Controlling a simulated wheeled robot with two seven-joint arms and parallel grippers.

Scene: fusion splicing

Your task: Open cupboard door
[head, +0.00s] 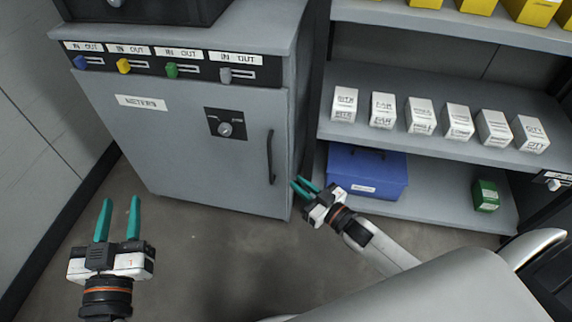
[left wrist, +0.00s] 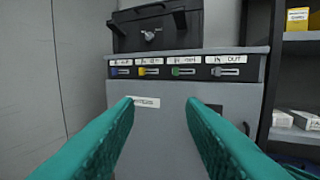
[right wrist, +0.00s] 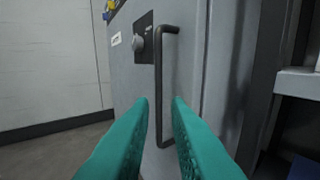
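The grey cupboard (head: 190,165) stands at the left centre with its door closed. A dark vertical bar handle (head: 270,157) is on the door's right side, and a round knob (head: 225,129) on a black plate sits left of it. My right gripper (head: 305,186) is open, just right of and below the handle. In the right wrist view the handle (right wrist: 160,90) stands ahead of the open fingertips (right wrist: 160,102); I cannot tell whether it is between them. My left gripper (head: 118,205) is open and empty, in front of the cupboard's lower left.
Coloured sliders (head: 171,70) line the cupboard's top panel, and a black box (left wrist: 148,28) stands on top. On the right, a shelf (head: 450,205) holds a blue case (head: 367,172), a green box (head: 486,196) and several white boxes (head: 420,115). The floor (head: 210,240) before the cupboard is clear.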

